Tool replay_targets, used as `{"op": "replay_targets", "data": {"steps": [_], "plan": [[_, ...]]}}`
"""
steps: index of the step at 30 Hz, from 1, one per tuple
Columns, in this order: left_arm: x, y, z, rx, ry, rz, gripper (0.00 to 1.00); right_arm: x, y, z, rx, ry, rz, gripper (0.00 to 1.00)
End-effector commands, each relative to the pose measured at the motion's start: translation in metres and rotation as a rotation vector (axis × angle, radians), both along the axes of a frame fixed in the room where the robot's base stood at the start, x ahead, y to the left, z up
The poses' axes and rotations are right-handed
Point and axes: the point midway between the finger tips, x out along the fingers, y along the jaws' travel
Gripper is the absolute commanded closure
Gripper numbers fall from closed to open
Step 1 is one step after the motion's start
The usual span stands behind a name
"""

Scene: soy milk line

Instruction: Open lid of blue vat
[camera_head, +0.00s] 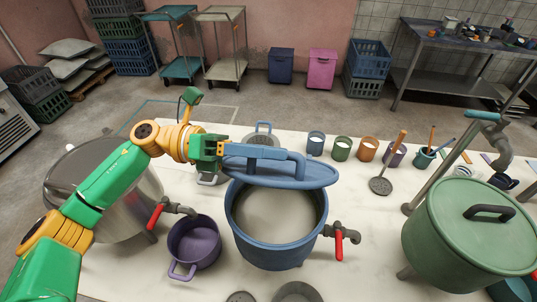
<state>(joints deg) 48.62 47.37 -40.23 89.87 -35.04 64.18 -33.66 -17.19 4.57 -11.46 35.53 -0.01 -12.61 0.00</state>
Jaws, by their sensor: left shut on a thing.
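The blue vat (268,246) stands on the white table near the middle of the view. Pale liquid fills much of its inside. Its blue lid (308,178) is raised and tilted above the far part of the rim, so the mouth shows at the front. My left gripper (224,148) reaches in from the left and is shut on the handle of the lid (262,152), at the handle's left end. The fingertips are small and partly hidden by the handle. My right gripper is not in view.
A purple pot (194,246) stands left of the vat, and a red-handled tap (340,243) juts from its right side. A steel vat (80,180) is at the left and a green lidded vat (460,240) at the right. Several cups (342,148) line the table's back.

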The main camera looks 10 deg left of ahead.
Motion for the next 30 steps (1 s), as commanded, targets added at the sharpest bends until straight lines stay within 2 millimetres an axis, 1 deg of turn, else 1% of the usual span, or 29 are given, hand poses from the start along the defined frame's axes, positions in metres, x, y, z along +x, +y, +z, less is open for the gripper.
{"op": "replay_targets", "data": {"steps": [8, 9, 11, 12, 19, 21, 23, 24, 27, 30], "plan": [[0.000, 0.000, 0.000, 0.000, 0.001, 0.001, 1.00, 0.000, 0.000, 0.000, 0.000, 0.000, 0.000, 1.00], [0.000, 0.000, 0.000, 0.000, 0.001, 0.001, 0.72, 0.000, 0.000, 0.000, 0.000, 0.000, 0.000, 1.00], [0.000, 0.000, 0.000, 0.001, 0.000, 0.001, 0.55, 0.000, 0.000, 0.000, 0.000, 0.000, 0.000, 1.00], [0.000, 0.000, 0.000, 0.001, 0.000, 0.001, 0.50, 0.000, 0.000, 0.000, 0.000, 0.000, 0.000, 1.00], [0.000, 0.000, 0.000, 0.001, 0.000, 0.001, 0.50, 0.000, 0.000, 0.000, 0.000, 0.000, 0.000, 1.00], [0.001, 0.003, -0.002, 0.001, -0.001, 0.002, 0.50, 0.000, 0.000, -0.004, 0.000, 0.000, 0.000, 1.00], [0.001, 0.013, -0.006, 0.002, -0.002, 0.004, 0.50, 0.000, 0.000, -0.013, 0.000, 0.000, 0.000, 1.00], [0.001, 0.021, -0.008, 0.002, -0.003, 0.006, 0.50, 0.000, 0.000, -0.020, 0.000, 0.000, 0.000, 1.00], [0.001, 0.044, -0.008, 0.002, -0.003, 0.007, 0.50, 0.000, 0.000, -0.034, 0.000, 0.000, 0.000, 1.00], [0.001, 0.061, -0.006, 0.001, -0.002, 0.004, 0.50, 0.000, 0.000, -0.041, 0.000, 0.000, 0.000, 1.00]]}}
